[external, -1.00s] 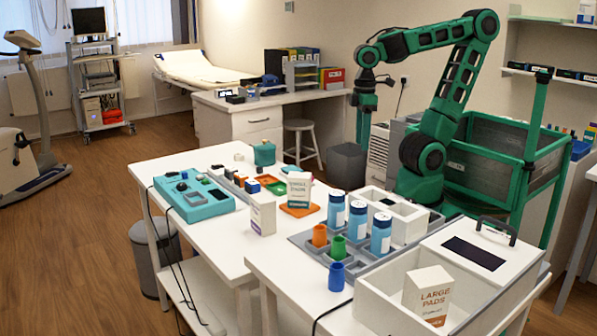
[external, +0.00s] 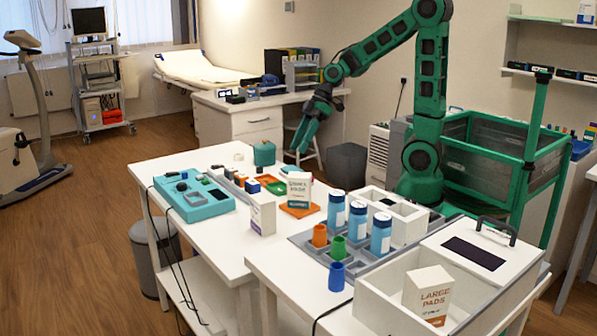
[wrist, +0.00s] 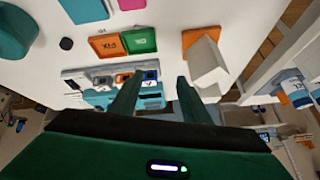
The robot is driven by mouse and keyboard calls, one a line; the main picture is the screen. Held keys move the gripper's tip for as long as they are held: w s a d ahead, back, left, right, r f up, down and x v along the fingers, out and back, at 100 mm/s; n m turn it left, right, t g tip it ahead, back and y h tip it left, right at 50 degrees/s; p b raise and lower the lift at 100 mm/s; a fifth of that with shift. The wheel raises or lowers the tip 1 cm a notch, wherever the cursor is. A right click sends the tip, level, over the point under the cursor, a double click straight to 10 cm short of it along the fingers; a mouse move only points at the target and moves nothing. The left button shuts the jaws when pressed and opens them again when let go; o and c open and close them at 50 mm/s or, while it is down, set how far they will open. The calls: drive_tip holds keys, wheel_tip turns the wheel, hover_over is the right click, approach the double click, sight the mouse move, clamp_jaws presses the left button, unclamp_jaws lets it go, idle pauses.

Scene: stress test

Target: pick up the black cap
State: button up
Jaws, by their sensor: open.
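My gripper (external: 302,143) is open and hangs tilted above the far side of the white table in the external view. In the wrist view its two green fingers (wrist: 157,95) are apart with nothing held between them. A small black rounded piece (wrist: 66,43) lies on the white tabletop at the upper left of the wrist view, clear of the fingers; it looks like the black cap. I cannot pick it out surely in the external view, where several small dark pieces (external: 217,167) sit near the turquoise tray.
The turquoise tray (external: 196,205) is at the table's left. A teal object (external: 264,153) stands at the far edge. Orange (wrist: 105,46) and green (wrist: 139,41) flat pieces lie mid-table. White boxes (external: 262,213) and blue bottles (external: 381,233) stand upright nearer the front and right.

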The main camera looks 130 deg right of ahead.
drive_tip(key=s+d+r+m+t+h, duration=0.1)
drive_tip(key=s+d+t+h, duration=0.15)
drive_tip(key=d, duration=0.35)
drive_tip(key=s+d+r+t+h, duration=0.1)
drive_tip(key=s+d+r, duration=0.15)
drive_tip(key=d, duration=0.45)
drive_tip(key=s+d+r+m+t+h, duration=0.1)
drive_tip(key=s+d+t+h, duration=0.1)
drive_tip(key=s+d, duration=0.3)
approach(264, 172)
drive_tip(key=r, duration=0.1)
drive_tip(key=s+r, duration=0.1)
drive_tip(key=r, duration=0.1)
drive_tip(key=shift+r, duration=0.25)
drive_tip(key=shift+w+f, duration=0.1)
drive_tip(key=shift+f, duration=0.2)
drive_tip(key=shift+w+f, duration=0.2)
drive_tip(key=x, duration=0.5)
drive_tip(key=shift+x, duration=2.65)
drive_tip(key=shift+w+a+r, duration=0.15)
drive_tip(key=shift+a, duration=0.05)
clamp_jaws()
